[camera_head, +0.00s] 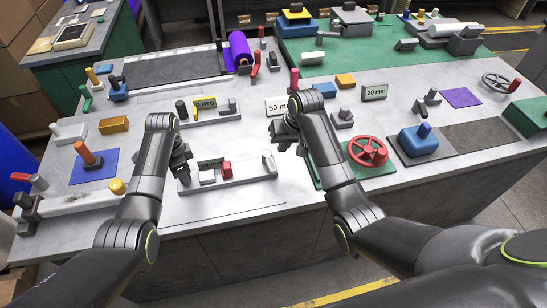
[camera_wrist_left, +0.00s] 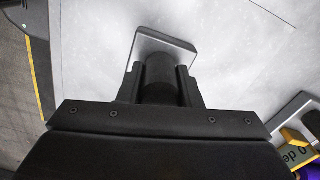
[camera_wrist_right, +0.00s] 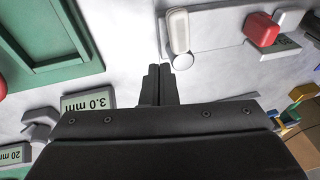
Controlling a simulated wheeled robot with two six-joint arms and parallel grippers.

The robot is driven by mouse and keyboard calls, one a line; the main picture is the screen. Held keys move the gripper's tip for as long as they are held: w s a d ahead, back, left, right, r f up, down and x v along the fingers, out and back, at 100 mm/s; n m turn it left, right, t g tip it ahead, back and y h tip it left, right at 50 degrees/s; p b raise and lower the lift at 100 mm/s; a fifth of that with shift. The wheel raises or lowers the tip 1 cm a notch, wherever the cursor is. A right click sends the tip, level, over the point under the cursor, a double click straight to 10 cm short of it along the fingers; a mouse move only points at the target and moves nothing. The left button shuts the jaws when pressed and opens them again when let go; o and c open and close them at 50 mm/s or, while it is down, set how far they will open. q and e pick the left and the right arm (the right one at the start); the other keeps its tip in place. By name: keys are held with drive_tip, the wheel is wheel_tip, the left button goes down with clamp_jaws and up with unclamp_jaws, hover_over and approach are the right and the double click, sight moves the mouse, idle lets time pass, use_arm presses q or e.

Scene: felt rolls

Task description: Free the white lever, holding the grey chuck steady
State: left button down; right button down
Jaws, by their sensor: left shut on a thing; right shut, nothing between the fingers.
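The white lever (camera_head: 268,160) stands at the right end of a light grey rail (camera_head: 242,178) near the table's front. In the right wrist view the lever (camera_wrist_right: 179,31) is a rounded white bar. What seems to be the chuck is a dark grey cylinder (camera_wrist_left: 160,73) on the rail's left end plate (camera_wrist_left: 165,44). My left gripper (camera_head: 183,170) is closed around this cylinder, which its fingers partly hide. My right gripper (camera_head: 283,140) is shut and empty; its fingertips (camera_wrist_right: 160,70) are close to the lever's near end, apparently not touching it.
A red block (camera_head: 226,169) and a white block (camera_head: 207,177) sit on the rail between the grippers. A red handwheel (camera_head: 367,151) on a green board stands to the right. A thickness sign (camera_wrist_right: 88,104) is near my right gripper. Bare table lies left of the rail.

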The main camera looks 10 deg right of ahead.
idle(0.4)
use_arm(q)
unclamp_jaws()
idle(0.5)
drive_tip(key=shift+r+p, duration=0.2)
drive_tip(key=shift+p, duration=0.1)
drive_tip(key=shift+r+p, duration=1.25)
drive_tip(key=shift+p, duration=0.35)
